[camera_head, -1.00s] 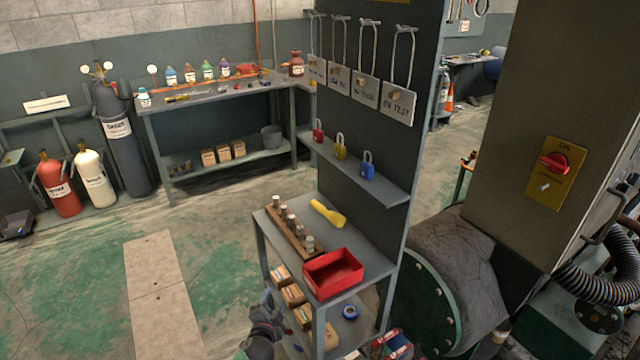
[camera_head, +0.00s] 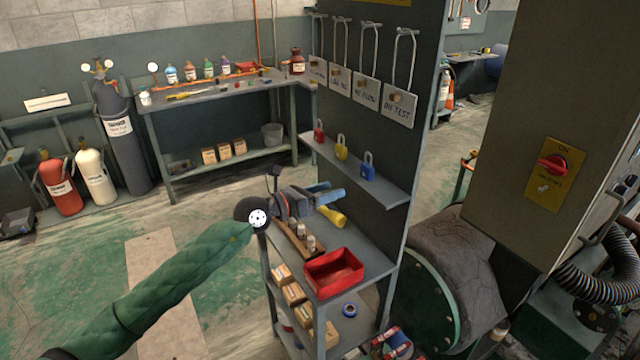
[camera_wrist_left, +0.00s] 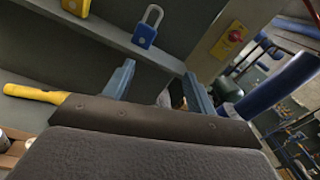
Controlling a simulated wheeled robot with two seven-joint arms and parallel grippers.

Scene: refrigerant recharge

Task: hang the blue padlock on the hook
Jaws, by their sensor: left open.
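The blue padlock (camera_head: 368,167) stands upright on the narrow shelf of the dark panel, at the right of a yellow and a red padlock. It also shows in the left wrist view (camera_wrist_left: 146,30), above and beyond the fingers. My left gripper (camera_head: 334,192) is open and empty, below the shelf and left of the blue padlock, over the cart's top; its two fingers (camera_wrist_left: 160,82) show apart in the wrist view. Several wire hooks (camera_head: 404,45) on the panel each carry a white tag. I cannot tell which hook is meant. My right gripper is out of view.
The yellow padlock (camera_head: 341,148) and red padlock (camera_head: 319,132) share the shelf (camera_head: 392,190). A yellow flashlight-like tool (camera_head: 333,216), a wooden block with bottles (camera_head: 290,236) and a red bin (camera_head: 334,272) sit on the cart below.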

